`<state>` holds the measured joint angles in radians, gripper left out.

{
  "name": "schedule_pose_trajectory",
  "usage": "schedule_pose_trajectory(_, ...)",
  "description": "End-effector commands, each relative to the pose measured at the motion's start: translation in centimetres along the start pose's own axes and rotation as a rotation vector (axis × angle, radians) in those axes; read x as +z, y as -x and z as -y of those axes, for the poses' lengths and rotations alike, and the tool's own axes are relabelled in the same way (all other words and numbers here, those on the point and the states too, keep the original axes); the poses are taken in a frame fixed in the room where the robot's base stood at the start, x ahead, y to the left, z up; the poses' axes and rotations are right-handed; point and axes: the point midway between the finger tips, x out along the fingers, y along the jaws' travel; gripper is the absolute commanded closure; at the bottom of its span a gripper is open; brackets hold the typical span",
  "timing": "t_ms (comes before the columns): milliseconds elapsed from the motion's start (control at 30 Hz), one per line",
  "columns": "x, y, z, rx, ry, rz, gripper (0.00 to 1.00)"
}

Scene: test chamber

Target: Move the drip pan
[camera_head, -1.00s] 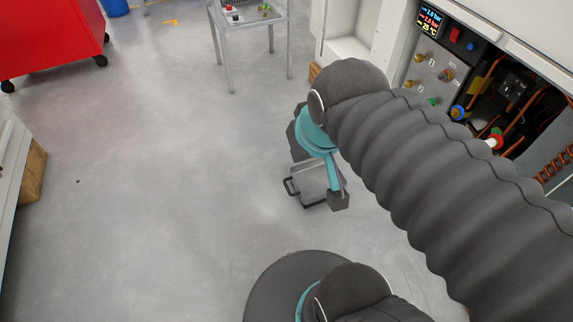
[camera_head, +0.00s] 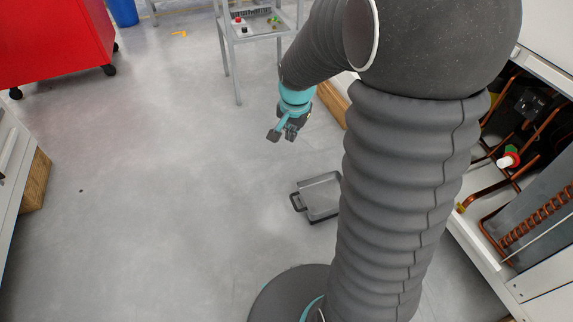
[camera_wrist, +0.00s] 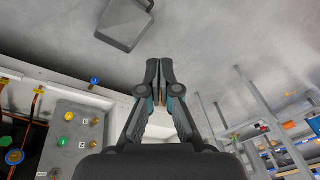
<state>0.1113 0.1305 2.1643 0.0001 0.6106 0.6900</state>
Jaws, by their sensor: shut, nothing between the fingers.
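The drip pan (camera_head: 320,198) is a shallow grey tray with a dark rim and a dark handle on its left side. It lies flat on the floor in the head view, partly hidden by my arm on its right. It also shows at the top of the wrist view (camera_wrist: 122,22). My gripper (camera_head: 280,137) is above the floor, apart from the pan and beyond it toward the back in the head view. In the wrist view my gripper (camera_wrist: 159,68) has its fingertips together with nothing between them.
An open cabinet with copper pipes (camera_head: 535,170) stands at the right. A metal table (camera_head: 257,28) with small items is at the back. A red wheeled cabinet (camera_head: 50,40) is at the upper left. The floor left of the pan is clear.

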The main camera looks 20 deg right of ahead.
Motion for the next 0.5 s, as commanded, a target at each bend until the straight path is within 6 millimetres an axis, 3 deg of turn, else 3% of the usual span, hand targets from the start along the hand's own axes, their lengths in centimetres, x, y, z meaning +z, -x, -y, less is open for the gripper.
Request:
schedule_pose_trajectory(33, -0.6, -2.5, 0.1, 0.017, -0.045, 0.018, 1.00)
schedule_pose_trajectory(233, -2.6, -10.8, 0.0, 0.065, -0.237, 0.055, 1.00)
schedule_pose_trajectory(500, -3.5, -23.1, -1.9, 0.139, -0.493, 0.096, 1.00)
